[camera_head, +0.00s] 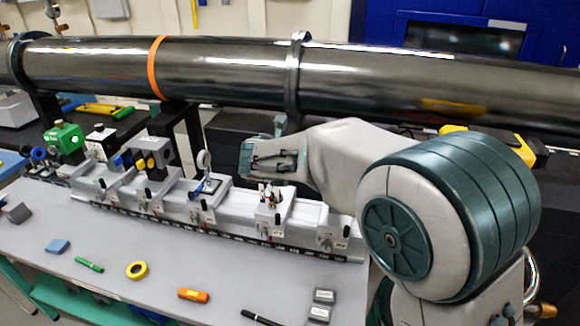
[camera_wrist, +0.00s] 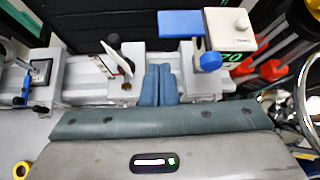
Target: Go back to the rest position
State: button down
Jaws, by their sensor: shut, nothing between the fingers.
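My gripper (camera_wrist: 158,70) shows in the wrist view as two teal fingers pressed together, shut and empty. The fingers point toward the grey optical rail (camera_head: 330,248) and overlap its carriers in that picture. In the head view my arm reaches in from the right, and its hand is over the rail's right half, below the large dark pipe (camera_head: 220,70). The fingertips are hard to make out there. A carrier with a small mount (camera_head: 270,196) is just below the hand. I cannot tell whether the hand touches anything.
A green device (camera_head: 64,139) stands at the rail's left.

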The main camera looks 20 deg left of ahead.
jog(key=s+d+r+m+g+h+b, duration=0.1)
jog(key=s+d+m+g+h, duration=0.15)
jog(key=d+m, duration=0.9)
jog(key=s+d+m+g+h+b, duration=0.1)
jog(key=s+d+m, duration=0.45)
jog(key=d, duration=1.05)
jog(key=s+d+f+m+g+y+b, duration=0.1)
jog(key=s+d+f+m, duration=0.1)
jog(key=s+d+m, duration=0.3)
jog(key=s+d+f+m+g+y+b, duration=0.1)
jog(key=s+d+m, duration=0.4)
jog(key=s+m, duration=0.6)
notch_tip(320, 180, down, 2)
jog(key=m+g+y, duration=0.1)
jog(key=m, duration=0.3)
jog(key=shift+s+d+f+m, duration=0.15)
jog(key=shift+s+d+m, duration=0.25)
